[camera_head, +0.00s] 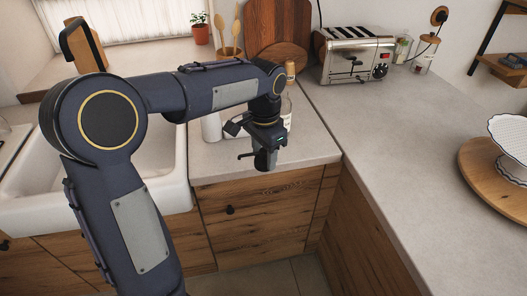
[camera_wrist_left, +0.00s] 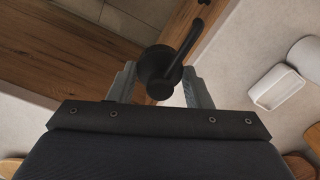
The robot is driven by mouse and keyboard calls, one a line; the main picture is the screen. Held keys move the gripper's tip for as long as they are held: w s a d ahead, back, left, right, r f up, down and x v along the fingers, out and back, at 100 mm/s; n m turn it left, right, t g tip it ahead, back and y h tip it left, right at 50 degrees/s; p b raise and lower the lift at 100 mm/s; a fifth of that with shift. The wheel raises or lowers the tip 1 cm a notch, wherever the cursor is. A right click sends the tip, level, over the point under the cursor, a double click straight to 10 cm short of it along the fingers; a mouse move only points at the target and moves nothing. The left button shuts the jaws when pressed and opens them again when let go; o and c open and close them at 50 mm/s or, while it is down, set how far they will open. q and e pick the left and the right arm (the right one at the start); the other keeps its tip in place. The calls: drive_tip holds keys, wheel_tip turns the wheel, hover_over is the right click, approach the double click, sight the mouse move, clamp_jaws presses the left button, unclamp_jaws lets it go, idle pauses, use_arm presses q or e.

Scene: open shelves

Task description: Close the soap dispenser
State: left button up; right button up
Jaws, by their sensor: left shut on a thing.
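The soap dispenser's black round top with its thin spout (camera_wrist_left: 160,72) shows in the left wrist view between the two grey fingers of my left gripper (camera_wrist_left: 160,88). Those fingers are shut on it. Its body is hidden below the top in that view. In the head view my left gripper (camera_head: 265,158) points down at the front edge of the counter by the sink, and the dark spout (camera_head: 246,155) sticks out to its left. I cannot tell whether the dispenser touches the counter. My right gripper is in neither view.
A bottle (camera_head: 290,78) stands just behind my left gripper, and a white container (camera_head: 211,127) is to its left. The white sink (camera_head: 150,165) lies left. A toaster (camera_head: 355,55) stands at the back. The right counter (camera_head: 400,130) has much free room.

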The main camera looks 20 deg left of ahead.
use_arm(q)
wheel_tip(320, 180, down, 20)
drive_tip(key=d+n, duration=0.1)
drive_tip(key=n, duration=0.4)
drive_tip(key=shift+s+d+r+n, duration=0.2)
drive_tip(key=shift+s+d+n, duration=0.1)
drive_tip(key=shift+s+n, duration=0.15)
